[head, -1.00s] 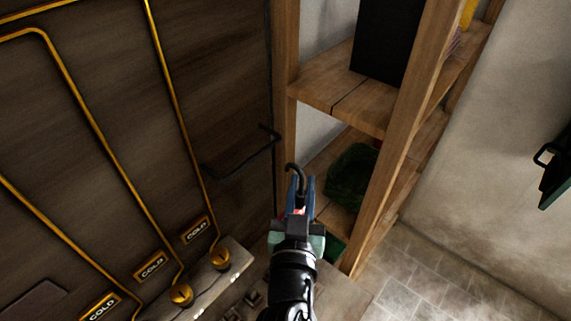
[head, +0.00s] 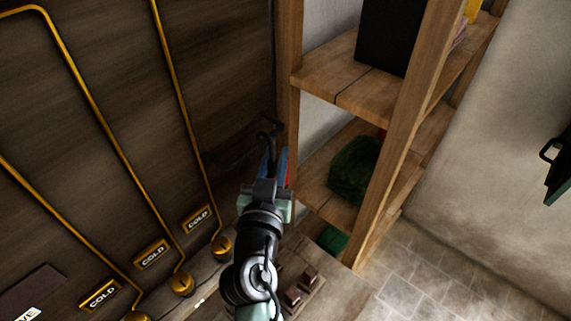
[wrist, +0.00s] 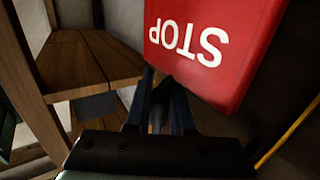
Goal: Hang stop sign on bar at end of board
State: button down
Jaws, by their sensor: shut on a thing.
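The red stop sign (wrist: 212,48) fills the upper right of the wrist view, its white letters upside down. In the head view only a thin red edge of it shows beside my fingers. My gripper (head: 275,165) is shut on the sign, and its blue fingers (wrist: 160,95) reach the sign's near edge. A dark hook (head: 267,134) rises beyond the fingertips. The thin black bar (head: 232,157) sticks out at the right end of the dark wooden board (head: 120,90). Hook and bar end overlap in the head view; I cannot tell whether they touch.
A wooden shelf unit (head: 411,125) stands close on the right, with a black box (head: 388,38) and a dark green item (head: 355,168). Brass pipes (head: 107,130) and COLD labels (head: 152,254) are on the board. Tiled floor (head: 405,270) lies open at lower right.

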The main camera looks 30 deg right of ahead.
jog(key=w+f+b, duration=0.2)
jog(key=b, duration=0.1)
jog(key=shift+a+f, duration=0.15)
jog(key=shift+a, duration=0.2)
dwell(0.3)
jog(key=c, duration=0.7)
grip_release()
jog(key=shift+s, duration=0.1)
